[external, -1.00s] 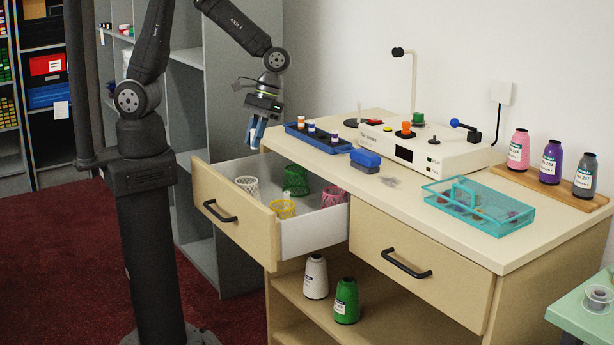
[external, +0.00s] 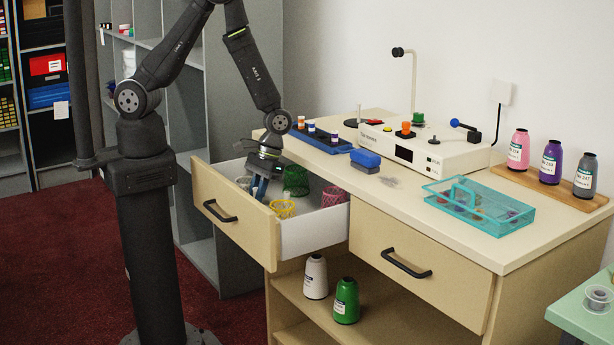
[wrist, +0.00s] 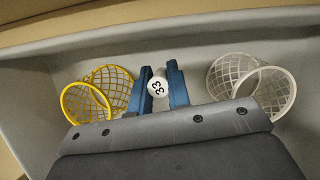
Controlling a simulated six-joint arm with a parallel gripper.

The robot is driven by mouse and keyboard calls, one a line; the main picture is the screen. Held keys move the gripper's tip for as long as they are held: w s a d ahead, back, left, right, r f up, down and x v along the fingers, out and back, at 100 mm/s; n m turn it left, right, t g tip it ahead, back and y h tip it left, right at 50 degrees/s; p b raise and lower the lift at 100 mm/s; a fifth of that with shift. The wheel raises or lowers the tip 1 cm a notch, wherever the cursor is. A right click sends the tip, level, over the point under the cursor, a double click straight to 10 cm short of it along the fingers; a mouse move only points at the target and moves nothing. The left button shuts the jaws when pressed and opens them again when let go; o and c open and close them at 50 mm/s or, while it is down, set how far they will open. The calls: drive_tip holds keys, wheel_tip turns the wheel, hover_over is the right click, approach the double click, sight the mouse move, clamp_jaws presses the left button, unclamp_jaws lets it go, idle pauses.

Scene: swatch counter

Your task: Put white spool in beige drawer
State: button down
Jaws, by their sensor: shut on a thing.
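The beige drawer (external: 235,218) on the left of the counter is pulled open. My gripper (external: 259,188) is down inside it, between the white mesh basket (external: 244,183) and the yellow mesh basket (external: 282,209). In the wrist view my gripper (wrist: 159,88) has its two blue fingers shut on a white spool (wrist: 158,85), whose round end reads "33". The spool is outside both baskets. Its lower part is hidden, so I cannot tell whether it touches the drawer floor. In the external view my fingers hide it.
A green basket (external: 296,181) and a pink basket (external: 333,196) also stand in the drawer. The drawer's front wall is close to my gripper. A blue rack of spools (external: 322,141) stands on the counter above. The right drawer (external: 420,270) is shut.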

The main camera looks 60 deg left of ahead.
drive_tip(key=shift+f, duration=2.15)
drive_tip(key=c, duration=1.4)
unclamp_jaws()
drive_tip(key=shift+f, duration=0.1)
drive_tip(key=shift+o, duration=0.2)
drive_tip(key=v, duration=1.2)
drive_tip(key=shift+s, duration=0.1)
drive_tip(key=x, duration=1.2)
drive_tip(key=shift+r, duration=0.7)
